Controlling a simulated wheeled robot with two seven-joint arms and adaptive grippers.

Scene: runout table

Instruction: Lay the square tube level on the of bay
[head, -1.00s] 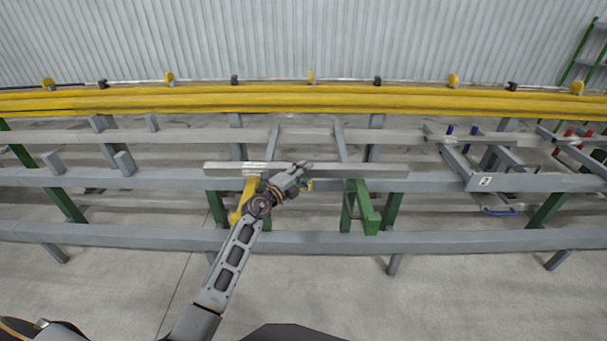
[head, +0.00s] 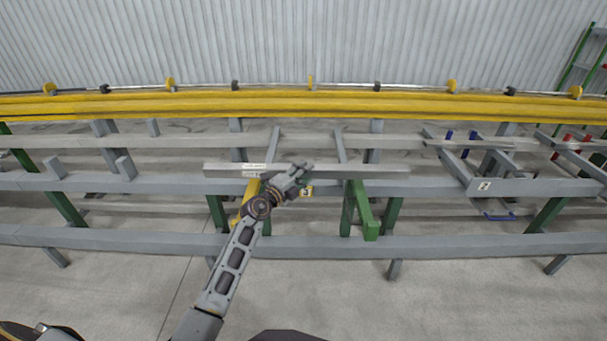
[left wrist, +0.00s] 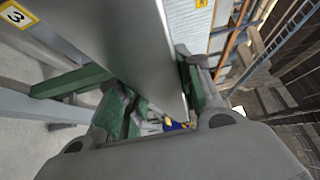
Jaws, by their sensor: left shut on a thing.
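A grey square tube (head: 350,171) lies crosswise in the head view, about level, in front of the runout table's grey rail. It has a small white label near its left end. My left gripper (head: 300,174) is shut on the tube left of its middle. In the left wrist view the tube (left wrist: 135,55) runs between the fingers of my left gripper (left wrist: 160,110). A yellow arm (head: 249,190) and a green arm (head: 363,208) stand below the tube. Whether the tube touches them cannot be told. My right gripper is not in view.
A plate marked 3 (head: 307,191) shows just below the tube. A plate marked 2 (head: 484,186) is on the rail farther right. Long yellow bars (head: 300,104) cross the back. A lower grey rail (head: 450,242) runs in front.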

